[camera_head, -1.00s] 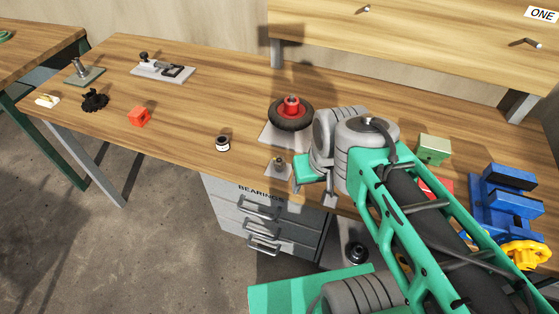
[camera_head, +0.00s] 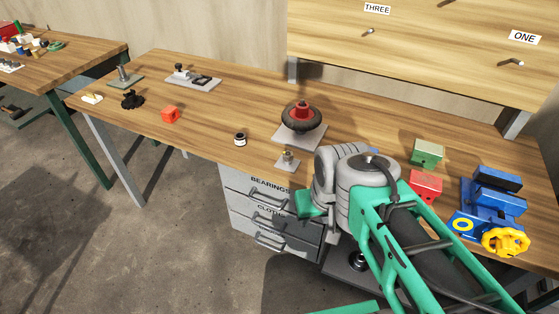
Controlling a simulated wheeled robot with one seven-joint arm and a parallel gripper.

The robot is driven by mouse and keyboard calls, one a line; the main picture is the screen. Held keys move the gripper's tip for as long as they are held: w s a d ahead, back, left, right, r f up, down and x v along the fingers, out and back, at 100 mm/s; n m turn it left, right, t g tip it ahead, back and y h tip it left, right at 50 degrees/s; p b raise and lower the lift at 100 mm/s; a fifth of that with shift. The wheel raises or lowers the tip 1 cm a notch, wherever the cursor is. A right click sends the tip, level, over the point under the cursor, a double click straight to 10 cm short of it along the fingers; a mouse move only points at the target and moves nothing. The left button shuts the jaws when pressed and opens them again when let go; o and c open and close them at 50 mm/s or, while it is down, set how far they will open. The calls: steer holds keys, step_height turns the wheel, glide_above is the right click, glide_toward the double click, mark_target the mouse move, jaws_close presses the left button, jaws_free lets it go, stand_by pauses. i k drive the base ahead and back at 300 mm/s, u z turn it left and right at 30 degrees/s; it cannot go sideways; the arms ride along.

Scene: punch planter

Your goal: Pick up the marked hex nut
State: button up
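A small grey plate (camera_head: 282,164) lies near the front edge of the wooden workbench. A small brass-and-grey fitting (camera_head: 288,155) stands upright on it and may carry the hex nut. It is too small to tell, and I see no clear mark on it. My arm's grey joint and green link are to the right of the plate and in front of the bench. My gripper's fingers do not show; my own arm hides that area.
A red-hubbed black wheel (camera_head: 301,117) stands on a grey plate behind the fitting. A small black-and-white jar (camera_head: 240,139) is to the left. Green (camera_head: 427,152) and red (camera_head: 425,184) blocks and a blue vise (camera_head: 494,191) with a yellow handwheel are to the right. Drawers (camera_head: 268,218) are below.

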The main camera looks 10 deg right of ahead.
mark_target(289, 157)
steer(key=i, duration=0.45)
steer(key=u, duration=2.15)
